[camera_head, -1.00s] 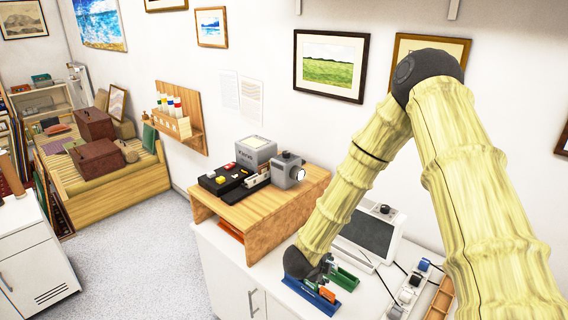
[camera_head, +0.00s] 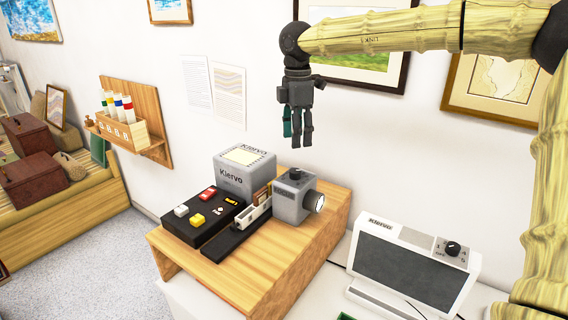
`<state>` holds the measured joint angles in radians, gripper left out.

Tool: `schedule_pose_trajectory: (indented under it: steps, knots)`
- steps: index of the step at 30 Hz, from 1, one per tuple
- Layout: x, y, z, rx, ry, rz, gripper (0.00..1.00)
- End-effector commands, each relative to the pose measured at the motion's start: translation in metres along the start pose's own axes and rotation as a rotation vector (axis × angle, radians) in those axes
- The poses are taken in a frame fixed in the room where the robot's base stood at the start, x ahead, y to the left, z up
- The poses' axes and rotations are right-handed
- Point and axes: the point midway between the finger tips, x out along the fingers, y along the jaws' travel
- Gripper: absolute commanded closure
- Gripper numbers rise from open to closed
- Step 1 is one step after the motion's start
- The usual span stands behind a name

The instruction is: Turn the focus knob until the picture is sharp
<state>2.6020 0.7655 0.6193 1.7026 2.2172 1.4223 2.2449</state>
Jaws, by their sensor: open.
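A grey slide projector (camera_head: 246,171) marked Kiervo stands on the wooden stand. Its front block (camera_head: 289,204) has a round lens (camera_head: 315,202) on the right and a small dark knob (camera_head: 296,174) on top. A white viewer (camera_head: 415,262) with a dark, blank screen stands to the right, with a dark knob (camera_head: 452,248) at its upper right corner. I cannot tell which knob sets focus, and no projected picture shows. My gripper (camera_head: 296,142) is open, fingers down, in the air above the front block, apart from both knobs. A green patch shows beside its left finger.
Framed prints and two paper sheets hang on the wall behind. A rack of tubes (camera_head: 119,124) is further left. My arm crosses the upper right.

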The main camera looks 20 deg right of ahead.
Motion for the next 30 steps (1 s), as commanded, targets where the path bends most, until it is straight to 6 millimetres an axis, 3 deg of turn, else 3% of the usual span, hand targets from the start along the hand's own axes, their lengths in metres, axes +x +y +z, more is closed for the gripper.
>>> schedule_pose_trajectory:
  steps: [5, 21, 30]
  knots:
    - [0.005, -0.001, -0.002, 0.018, 0.015, -0.004, 0.49]
    - [0.086, -0.002, -0.001, 0.016, 0.012, -0.005, 0.49]
    - [0.104, -0.002, -0.002, 0.016, 0.012, -0.003, 0.49]
